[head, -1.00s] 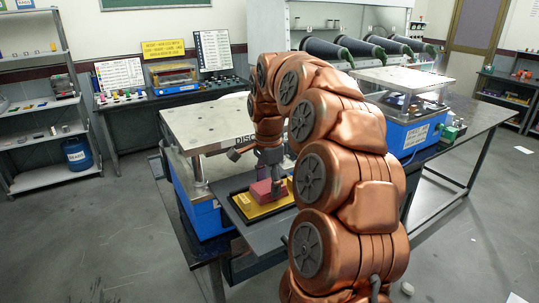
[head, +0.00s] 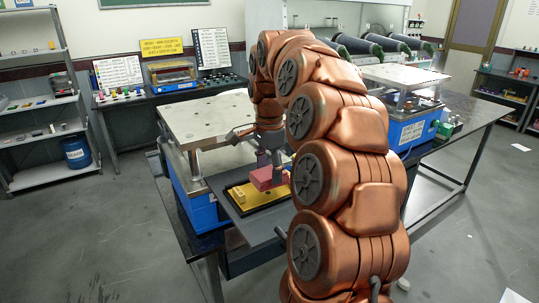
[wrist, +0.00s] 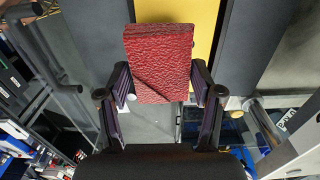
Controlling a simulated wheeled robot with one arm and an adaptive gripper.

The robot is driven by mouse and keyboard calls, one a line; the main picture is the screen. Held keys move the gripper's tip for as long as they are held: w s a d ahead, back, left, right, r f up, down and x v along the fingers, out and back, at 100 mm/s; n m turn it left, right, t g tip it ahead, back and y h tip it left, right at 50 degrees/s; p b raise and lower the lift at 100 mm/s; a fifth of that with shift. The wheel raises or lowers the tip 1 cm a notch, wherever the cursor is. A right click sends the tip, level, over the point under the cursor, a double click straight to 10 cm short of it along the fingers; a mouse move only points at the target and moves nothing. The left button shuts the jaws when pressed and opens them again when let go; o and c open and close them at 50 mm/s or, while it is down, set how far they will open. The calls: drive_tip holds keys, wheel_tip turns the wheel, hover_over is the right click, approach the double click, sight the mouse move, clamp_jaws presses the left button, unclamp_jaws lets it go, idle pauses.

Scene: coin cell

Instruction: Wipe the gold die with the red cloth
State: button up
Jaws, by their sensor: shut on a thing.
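The gold die (head: 262,195) is a flat yellow plate with a raised block at its left end, lying in a black-rimmed tray on the near bench. Part of it also shows behind the cloth in the wrist view (wrist: 205,30). My gripper (head: 270,168) is shut on the red cloth (head: 262,180), a thick folded pad above the right part of the die. In the wrist view the cloth (wrist: 158,65) sits between my two fingers (wrist: 160,88). The cloth hides part of the die, and I cannot tell whether the two touch.
A blue press with a metal top plate (head: 205,118) stands just behind and left of the die. A second blue machine (head: 415,130) stands on the bench at right. A dark slab (head: 255,228) lies in front of the die. The floor at left is clear.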

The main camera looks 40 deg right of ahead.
drive_tip(key=shift+r+p, duration=0.35)
drive_tip(key=shift+r, duration=1.8)
